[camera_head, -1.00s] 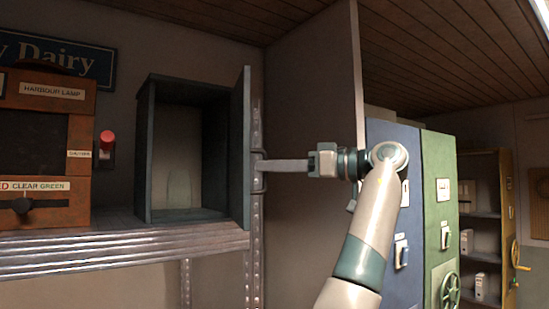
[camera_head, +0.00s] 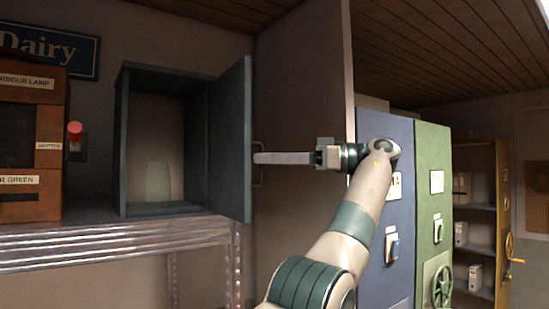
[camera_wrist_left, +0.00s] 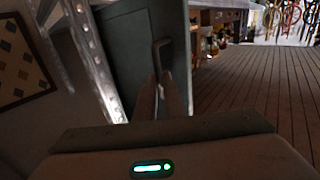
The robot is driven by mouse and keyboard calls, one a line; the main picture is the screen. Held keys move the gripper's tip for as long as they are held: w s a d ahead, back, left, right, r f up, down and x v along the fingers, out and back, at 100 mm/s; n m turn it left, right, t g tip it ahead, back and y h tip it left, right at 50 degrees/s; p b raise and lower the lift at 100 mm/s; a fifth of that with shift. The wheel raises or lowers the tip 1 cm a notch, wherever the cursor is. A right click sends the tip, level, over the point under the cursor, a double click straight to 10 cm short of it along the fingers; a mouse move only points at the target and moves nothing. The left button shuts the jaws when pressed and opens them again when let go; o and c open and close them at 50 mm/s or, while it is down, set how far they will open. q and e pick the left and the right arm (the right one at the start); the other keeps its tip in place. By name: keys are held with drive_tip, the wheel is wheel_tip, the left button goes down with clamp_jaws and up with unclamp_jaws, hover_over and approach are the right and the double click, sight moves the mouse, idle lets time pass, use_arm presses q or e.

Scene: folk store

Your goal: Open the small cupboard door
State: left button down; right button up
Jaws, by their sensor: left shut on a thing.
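The small cupboard (camera_head: 122,140) is a dark blue-grey box on a metal shelf. Its door (camera_head: 233,140) stands open, swung out on the right side, and the inside shows empty. My left gripper (camera_head: 262,158) reaches in from the right and is shut on the door handle (camera_head: 257,176), on the door's outer face. In the left wrist view the two fingers meet at the handle (camera_wrist_left: 160,52), with the door panel (camera_wrist_left: 124,45) behind it. My right gripper is not in view.
A tall partition (camera_head: 300,90) stands behind my arm. Blue (camera_head: 398,250) and green (camera_head: 432,160) lockers stand at right.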

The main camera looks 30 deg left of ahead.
use_arm(q)
drive_tip(key=shift+w+a+f, duration=0.1)
drive_tip(key=shift+a, duration=0.2)
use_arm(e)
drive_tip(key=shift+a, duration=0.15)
